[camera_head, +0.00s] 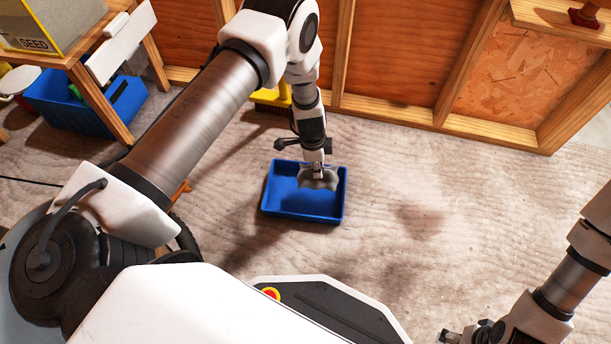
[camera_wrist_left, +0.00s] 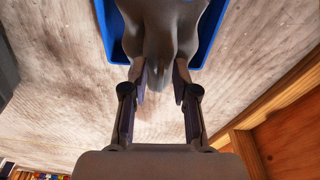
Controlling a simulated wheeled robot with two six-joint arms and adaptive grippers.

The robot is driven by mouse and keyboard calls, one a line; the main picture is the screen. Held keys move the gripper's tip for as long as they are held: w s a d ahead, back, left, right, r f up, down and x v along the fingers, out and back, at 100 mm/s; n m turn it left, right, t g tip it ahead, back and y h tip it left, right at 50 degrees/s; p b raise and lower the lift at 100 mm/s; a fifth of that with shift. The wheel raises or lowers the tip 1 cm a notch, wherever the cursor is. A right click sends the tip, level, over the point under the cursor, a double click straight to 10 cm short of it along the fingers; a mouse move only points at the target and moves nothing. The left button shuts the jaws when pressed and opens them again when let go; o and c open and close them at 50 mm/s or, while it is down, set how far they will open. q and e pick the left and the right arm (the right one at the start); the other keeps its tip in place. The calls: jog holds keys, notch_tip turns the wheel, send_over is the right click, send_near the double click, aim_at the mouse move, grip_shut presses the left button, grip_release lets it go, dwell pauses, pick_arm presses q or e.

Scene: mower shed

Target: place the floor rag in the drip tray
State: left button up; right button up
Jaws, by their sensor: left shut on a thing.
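The floor rag (camera_head: 318,180) is a grey, limp cloth hanging from my left gripper (camera_head: 318,167). The gripper is shut on it and points down over the blue drip tray (camera_head: 296,211). In the head view the rag overlaps the upper right part of the tray. I cannot tell whether its lower edge touches the tray floor. In the left wrist view the rag (camera_wrist_left: 165,25) is pinched between the fingers (camera_wrist_left: 160,85), with the blue tray rim (camera_wrist_left: 212,30) behind it. My right gripper (camera_head: 462,336) is partly cut off at the bottom edge; its fingers are unclear.
A blue crate (camera_head: 85,105) stands under a wooden bench (camera_head: 100,85) at upper left. A yellow object (camera_head: 270,97) stands by the wooden wall (camera_head: 390,50) behind my left arm. The floor (camera_head: 420,180) right of the tray is clear.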

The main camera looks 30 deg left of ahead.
pick_arm(q)
jog(key=b, duration=0.6)
send_over(317, 196)
jog(key=shift+m, duration=0.3)
jog(key=f, duration=1.2)
jog(key=shift+s+a+f, duration=0.2)
jog(key=shift+a+f, duration=0.05)
jog(key=shift+a, duration=0.15)
jog(key=shift+r, duration=0.15)
grip_shut()
jog(key=shift+f, duration=0.2)
jog(key=o, duration=0.9)
grip_release()
jog(key=shift+r, duration=0.15)
